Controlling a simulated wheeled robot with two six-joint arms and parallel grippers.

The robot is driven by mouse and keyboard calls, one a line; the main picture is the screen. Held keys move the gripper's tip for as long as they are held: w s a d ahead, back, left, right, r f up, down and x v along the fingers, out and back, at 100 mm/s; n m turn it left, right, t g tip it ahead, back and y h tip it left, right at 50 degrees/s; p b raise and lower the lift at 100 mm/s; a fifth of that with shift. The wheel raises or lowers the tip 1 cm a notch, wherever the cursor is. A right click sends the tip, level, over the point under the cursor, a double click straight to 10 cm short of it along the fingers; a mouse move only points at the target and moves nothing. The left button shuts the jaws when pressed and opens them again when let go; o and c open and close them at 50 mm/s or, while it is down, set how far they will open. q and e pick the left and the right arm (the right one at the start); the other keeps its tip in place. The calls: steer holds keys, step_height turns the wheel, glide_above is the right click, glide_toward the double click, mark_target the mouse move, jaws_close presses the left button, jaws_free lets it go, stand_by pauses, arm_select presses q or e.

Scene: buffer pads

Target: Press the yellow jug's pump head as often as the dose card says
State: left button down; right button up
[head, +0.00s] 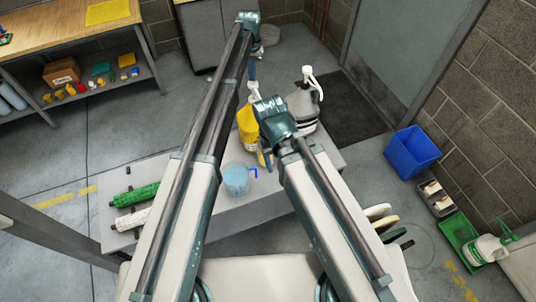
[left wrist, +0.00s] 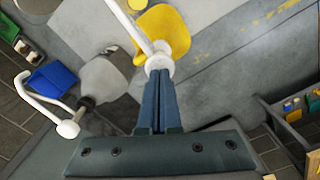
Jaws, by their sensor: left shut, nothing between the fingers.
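The yellow jug (head: 247,127) stands on the grey table, partly hidden by my arms. Its white pump head (head: 252,88) shows above it, and the yellow jug also shows in the left wrist view (left wrist: 166,30). My left gripper (head: 252,72) is shut and empty, pointing down. In the left wrist view its fingertips (left wrist: 160,76) are right at the white pump head (left wrist: 158,62); I cannot tell if they touch. My right gripper (head: 265,160) hangs low beside the yellow jug; its jaw state is unclear. I cannot make out a dose card.
A grey jug (head: 302,106) with a white pump stands right of the yellow one. A clear blue-tinted pitcher (head: 236,178) and green (head: 136,195) and white rolls lie nearer. A blue bin (head: 411,152) and green tray (head: 462,240) are on the floor at right.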

arm_select(q)
steer(key=shift+f+b, duration=2)
steer(key=shift+f, duration=0.1)
steer(key=shift+r, duration=0.1)
step_height(320, 180, up, 5)
steer(key=p, duration=0.4)
steer(key=shift+f+p, duration=0.2)
steer(key=shift+p, duration=0.2)
steer(key=shift+f+b, duration=0.3)
steer(key=shift+f+b, duration=2.15)
steer(key=shift+r+p, duration=2.35)
